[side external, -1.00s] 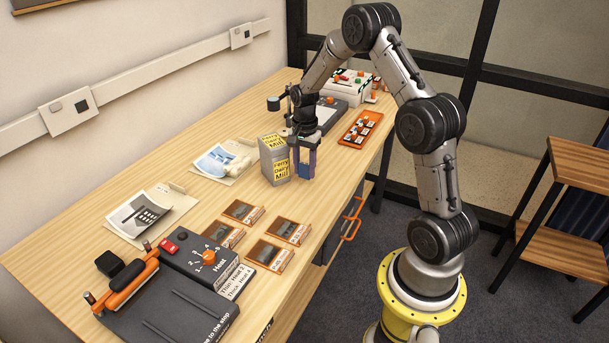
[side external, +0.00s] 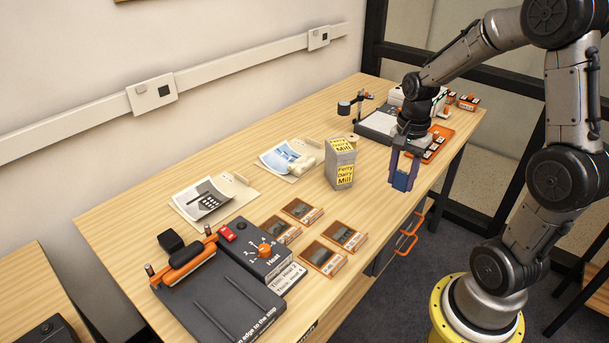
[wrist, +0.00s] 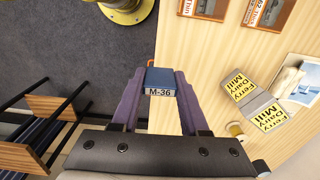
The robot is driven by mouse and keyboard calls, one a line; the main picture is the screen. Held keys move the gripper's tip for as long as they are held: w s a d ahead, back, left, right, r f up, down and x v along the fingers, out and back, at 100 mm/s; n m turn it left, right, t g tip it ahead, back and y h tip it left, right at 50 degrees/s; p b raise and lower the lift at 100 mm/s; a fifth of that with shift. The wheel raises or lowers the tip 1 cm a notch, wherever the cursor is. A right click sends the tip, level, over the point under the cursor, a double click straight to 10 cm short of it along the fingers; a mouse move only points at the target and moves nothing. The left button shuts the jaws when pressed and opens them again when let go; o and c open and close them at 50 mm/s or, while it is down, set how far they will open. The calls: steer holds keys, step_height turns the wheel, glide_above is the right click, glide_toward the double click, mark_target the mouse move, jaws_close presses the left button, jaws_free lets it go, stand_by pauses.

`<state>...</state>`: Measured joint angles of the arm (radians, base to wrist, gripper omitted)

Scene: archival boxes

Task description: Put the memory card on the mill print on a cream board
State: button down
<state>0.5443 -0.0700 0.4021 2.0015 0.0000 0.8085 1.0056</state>
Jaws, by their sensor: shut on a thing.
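My gripper (side external: 404,172) is shut on a small blue card (side external: 400,182), held in the air near the table's front edge, to the right of the grey box. In the wrist view the card (wrist: 161,77) sits between the purple fingers and bears a label reading M-36. Two prints on cream boards lie on the table: a grey print of a building with windows (side external: 203,199) and a blue-toned print (side external: 279,156) behind it. The blue print (wrist: 297,80) also shows at the right of the wrist view. I cannot tell for sure which one shows a mill.
A grey box (side external: 340,163) labelled Ferry Dairy Mill stands between my gripper and the blue print. Several orange-framed pieces (side external: 302,211) lie in front of the prints. A heat-dial unit (side external: 256,250) and a dark sealer (side external: 220,307) fill the left end. An orange tray (side external: 437,143) lies behind my gripper.

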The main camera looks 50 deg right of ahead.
steer(key=shift+s, duration=0.1)
steer(key=shift+w+d+r+m, duration=0.1)
steer(key=shift+w+r+m, duration=0.15)
steer(key=shift+m, duration=0.35)
steer(key=w+a+r+m, duration=0.1)
steer(key=w+r, duration=0.1)
steer(key=w, duration=0.5)
steer(key=w+a+r+m, duration=0.1)
steer(key=w+a+r, duration=0.1)
steer(key=w, duration=0.4)
steer(key=w+a+f+n, duration=0.1)
steer(key=w+a, duration=0.7)
steer(key=n, duration=0.2)
glide_above(236, 202)
step_height(236, 202, down, 12)
steer(key=shift+s+f, duration=0.15)
steer(key=shift+f, duration=1.8)
